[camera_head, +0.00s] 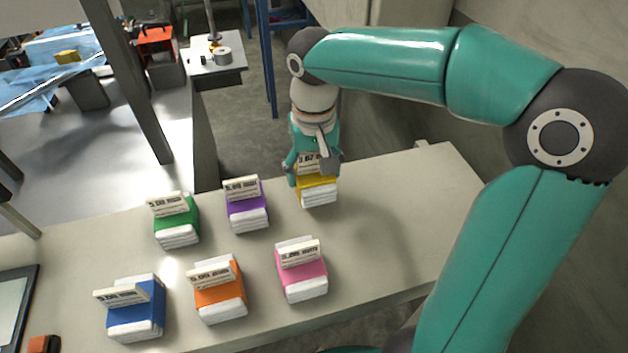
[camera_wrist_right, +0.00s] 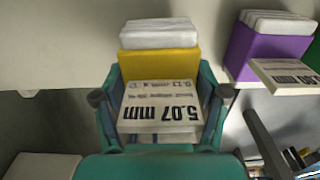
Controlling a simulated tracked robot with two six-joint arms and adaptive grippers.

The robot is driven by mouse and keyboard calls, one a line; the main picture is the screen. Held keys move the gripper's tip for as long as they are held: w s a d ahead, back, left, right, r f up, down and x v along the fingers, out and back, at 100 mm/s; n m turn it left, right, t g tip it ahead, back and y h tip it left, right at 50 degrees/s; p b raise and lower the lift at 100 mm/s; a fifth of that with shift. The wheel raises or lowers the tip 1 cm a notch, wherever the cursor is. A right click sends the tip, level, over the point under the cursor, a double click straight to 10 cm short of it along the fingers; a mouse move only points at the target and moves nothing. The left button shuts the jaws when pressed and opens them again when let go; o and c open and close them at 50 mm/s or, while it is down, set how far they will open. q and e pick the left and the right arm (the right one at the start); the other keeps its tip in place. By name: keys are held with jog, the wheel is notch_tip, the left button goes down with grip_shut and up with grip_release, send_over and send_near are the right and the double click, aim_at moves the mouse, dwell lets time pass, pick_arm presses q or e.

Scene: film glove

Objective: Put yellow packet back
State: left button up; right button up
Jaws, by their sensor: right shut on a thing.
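The yellow packet (camera_head: 317,190) is at the far right end of the back row on the pale table, with white at its front and a printed label on top. In the right wrist view the yellow packet (camera_wrist_right: 160,64) shows behind a white face printed "5.07 mm". My right gripper (camera_head: 313,166) reaches down over the packet's back part. In the wrist view the right gripper (camera_wrist_right: 162,98) has a finger on each side of the packet and is shut on it. The gripper hides part of the packet. I cannot tell whether its underside touches the table. My left gripper is not in view.
A purple packet (camera_head: 246,212) and a green packet (camera_head: 177,226) stand left of the yellow one. Blue (camera_head: 137,318), orange (camera_head: 220,298) and pink (camera_head: 302,276) packets form the front row. The table (camera_head: 400,215) is clear on the right; its back edge is close behind the gripper.

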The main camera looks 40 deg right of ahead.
aim_at(314, 171)
notch_tip(314, 171, down, 3)
jog(key=shift+f, duration=0.1)
jog(key=o, duration=1.4)
jog(key=shift+c, duration=0.2)
notch_tip(314, 171, up, 11)
jog(key=shift+r+p, duration=0.1)
jog(key=shift+p, duration=0.8)
jog(key=shift+s+r, duration=0.1)
jog(key=shift+r, duration=0.4)
